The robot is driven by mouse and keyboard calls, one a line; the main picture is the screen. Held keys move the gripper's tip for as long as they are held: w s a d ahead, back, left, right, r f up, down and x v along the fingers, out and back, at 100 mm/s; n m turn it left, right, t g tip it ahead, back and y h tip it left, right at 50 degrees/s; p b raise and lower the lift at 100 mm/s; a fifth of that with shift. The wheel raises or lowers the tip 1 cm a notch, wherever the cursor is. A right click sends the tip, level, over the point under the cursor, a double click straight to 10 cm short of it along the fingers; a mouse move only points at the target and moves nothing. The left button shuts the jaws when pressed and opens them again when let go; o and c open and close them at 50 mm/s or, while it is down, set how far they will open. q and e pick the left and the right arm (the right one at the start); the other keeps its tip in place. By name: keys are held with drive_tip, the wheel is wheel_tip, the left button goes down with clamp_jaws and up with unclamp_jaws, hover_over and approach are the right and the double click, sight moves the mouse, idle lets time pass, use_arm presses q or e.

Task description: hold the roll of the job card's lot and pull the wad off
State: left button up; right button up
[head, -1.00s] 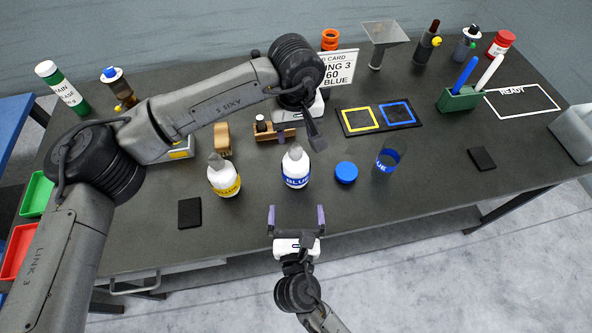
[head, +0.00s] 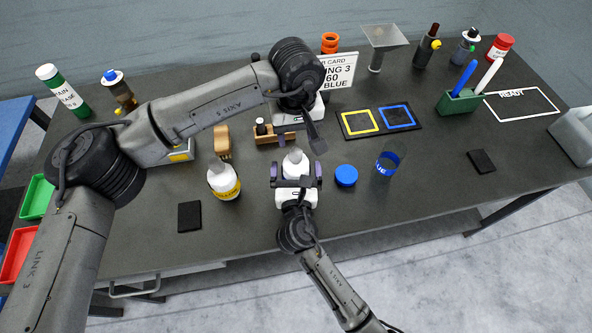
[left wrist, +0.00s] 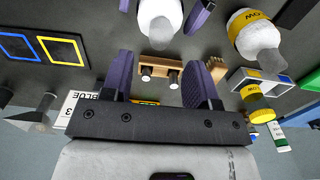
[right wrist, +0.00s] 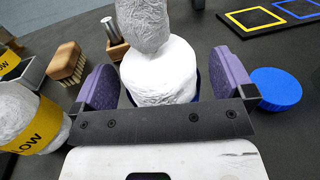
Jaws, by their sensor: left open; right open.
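The job card (head: 338,72), partly behind my left arm, reads "BLUE" on its last line. The blue lot's white roll (head: 295,172) stands upright at the table's front, with a grey-white wad (right wrist: 142,22) on top. My right gripper (head: 295,175) is open, its fingers on either side of this roll; contact cannot be told. My left gripper (head: 300,140) is open and empty, behind the roll, over a wooden holder with dark pegs (left wrist: 160,68). The yellow-banded roll (head: 223,180) with its own wad stands to the left.
A blue disc (head: 346,175) and a clear blue-marked cup (head: 387,163) stand right of the roll. A brush (head: 222,142) is behind the yellow roll. A black mat (head: 360,110) with yellow and blue squares lies further back. Dark pads (head: 189,215) lie near the front edge.

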sight(296, 149)
drive_tip(key=shift+c, duration=0.5)
drive_tip(key=c, duration=1.2)
use_arm(q)
drive_tip(key=shift+o, duration=0.6)
drive_tip(key=shift+r, duration=0.1)
drive_tip(key=shift+o, duration=0.3)
wheel_tip(296, 149, up, 5)
drive_tip(key=shift+r+n, duration=0.1)
drive_tip(key=shift+n, duration=1.1)
wheel_tip(296, 149, down, 12)
drive_tip(key=shift+r, duration=0.15)
drive_tip(key=shift+c, duration=0.3)
drive_tip(key=c, duration=1.1)
